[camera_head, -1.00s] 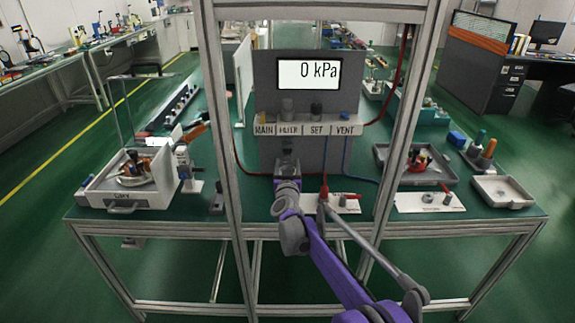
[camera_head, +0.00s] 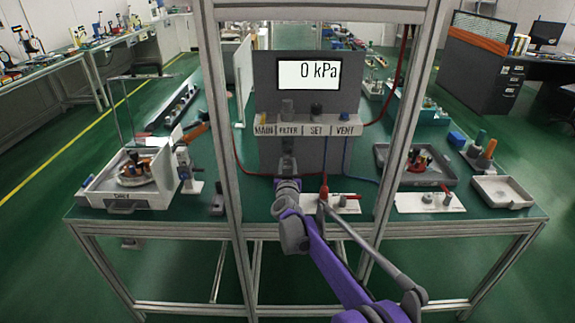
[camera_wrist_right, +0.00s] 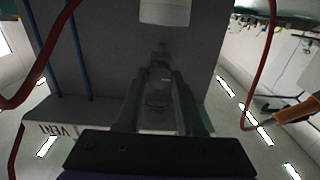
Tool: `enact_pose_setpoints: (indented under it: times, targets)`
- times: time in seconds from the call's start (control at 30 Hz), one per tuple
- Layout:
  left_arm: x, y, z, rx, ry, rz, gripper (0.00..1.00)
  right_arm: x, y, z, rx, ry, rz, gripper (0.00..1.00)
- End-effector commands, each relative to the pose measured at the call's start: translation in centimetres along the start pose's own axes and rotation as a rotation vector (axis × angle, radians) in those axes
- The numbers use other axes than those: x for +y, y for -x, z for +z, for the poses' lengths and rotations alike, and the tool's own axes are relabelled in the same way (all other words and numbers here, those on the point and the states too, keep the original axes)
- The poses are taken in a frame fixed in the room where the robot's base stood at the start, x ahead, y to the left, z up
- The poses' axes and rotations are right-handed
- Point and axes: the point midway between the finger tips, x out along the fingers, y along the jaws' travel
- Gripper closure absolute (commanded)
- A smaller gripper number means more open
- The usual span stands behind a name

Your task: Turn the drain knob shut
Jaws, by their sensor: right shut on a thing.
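The grey panel (camera_head: 265,95) stands upright on the green bench, with its display reading 0 kPa. A label strip (camera_head: 303,129) across it reads MAIN, FILTER, SET and VENT. My right gripper (camera_head: 288,160) is in front of the panel, just below the FILTER label. In the right wrist view its fingers (camera_wrist_right: 158,100) are closed around a small grey part between them, the drain knob (camera_wrist_right: 158,97). The fingers and dim light hide most of the knob, so I cannot read its angle. A pale cylinder (camera_wrist_right: 165,12) shows beyond the fingertips. My left gripper is not in view.
Aluminium frame posts (camera_head: 224,130) stand on both sides of the panel, close to my arm. Red and blue hoses (camera_head: 347,155) run beside it. A white tray (camera_head: 95,190) is at left; a grey tray (camera_head: 440,180) and a small white tray (camera_head: 480,188) are at right.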

Motion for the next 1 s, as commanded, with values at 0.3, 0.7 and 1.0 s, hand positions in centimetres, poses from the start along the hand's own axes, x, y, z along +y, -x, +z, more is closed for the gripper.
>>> enact_pose_setpoints:
  times: [0.3,0.7,1.0]
  targets:
    - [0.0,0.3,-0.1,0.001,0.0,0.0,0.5,0.0,0.0,0.0,0.0,-0.143,0.0,1.0]
    - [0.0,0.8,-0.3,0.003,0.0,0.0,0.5,0.0,0.0,0.0,0.0,-0.436,0.0,1.0]
    - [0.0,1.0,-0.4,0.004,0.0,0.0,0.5,0.1,0.0,0.0,-0.001,-0.574,0.0,1.0]
